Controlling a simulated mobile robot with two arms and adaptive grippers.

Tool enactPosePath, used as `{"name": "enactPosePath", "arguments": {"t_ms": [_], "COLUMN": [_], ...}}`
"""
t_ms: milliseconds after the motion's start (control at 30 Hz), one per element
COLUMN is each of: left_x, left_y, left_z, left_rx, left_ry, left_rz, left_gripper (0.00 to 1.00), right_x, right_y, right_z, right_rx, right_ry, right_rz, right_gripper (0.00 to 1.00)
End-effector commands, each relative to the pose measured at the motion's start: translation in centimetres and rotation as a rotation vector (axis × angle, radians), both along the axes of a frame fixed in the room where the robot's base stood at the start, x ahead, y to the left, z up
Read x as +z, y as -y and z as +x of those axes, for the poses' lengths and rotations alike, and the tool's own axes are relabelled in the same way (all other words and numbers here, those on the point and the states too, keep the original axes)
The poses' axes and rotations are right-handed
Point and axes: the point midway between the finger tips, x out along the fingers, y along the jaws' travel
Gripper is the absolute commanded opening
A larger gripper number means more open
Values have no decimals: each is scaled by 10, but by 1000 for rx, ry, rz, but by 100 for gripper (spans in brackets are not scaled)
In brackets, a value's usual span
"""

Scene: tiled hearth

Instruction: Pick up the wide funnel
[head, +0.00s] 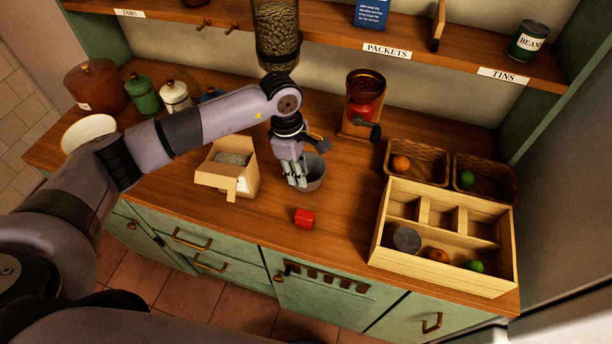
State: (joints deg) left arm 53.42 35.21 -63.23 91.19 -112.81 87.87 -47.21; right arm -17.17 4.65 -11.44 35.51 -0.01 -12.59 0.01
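A grey, round, open-topped vessel (314,175) stands on the wooden counter near the middle of the head view. It may be the wide funnel, but its lower part does not show clearly enough to tell. My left gripper (296,174) points down at its left side, with its fingers overlapping the rim in the picture. The fingers hide part of the vessel, and whether they touch or grip it cannot be told. A small dark piece shows just above the vessel, beside the gripper. My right gripper is not in view.
A coffee grinder (362,105) stands behind right. Wicker baskets (418,152) and a divided wooden box (443,275) are at right. A dispenser (277,30) hangs above.

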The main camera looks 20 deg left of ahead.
Motion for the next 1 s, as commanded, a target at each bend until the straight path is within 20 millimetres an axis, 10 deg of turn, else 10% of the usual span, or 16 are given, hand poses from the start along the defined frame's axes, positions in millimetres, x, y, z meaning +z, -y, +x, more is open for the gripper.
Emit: {"name": "enactPosePath", "arguments": {"t_ms": [267,1000], "left_x": [0,4], "left_y": [0,0], "left_z": [0,1], "left_rx": [0,0], "left_ry": [0,2], "left_rz": [0,-1], "left_gripper": [0,0], "right_x": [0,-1], "right_y": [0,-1], "right_z": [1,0], "right_rx": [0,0], "right_ry": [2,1], "right_rz": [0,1], "right_gripper": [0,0]}}
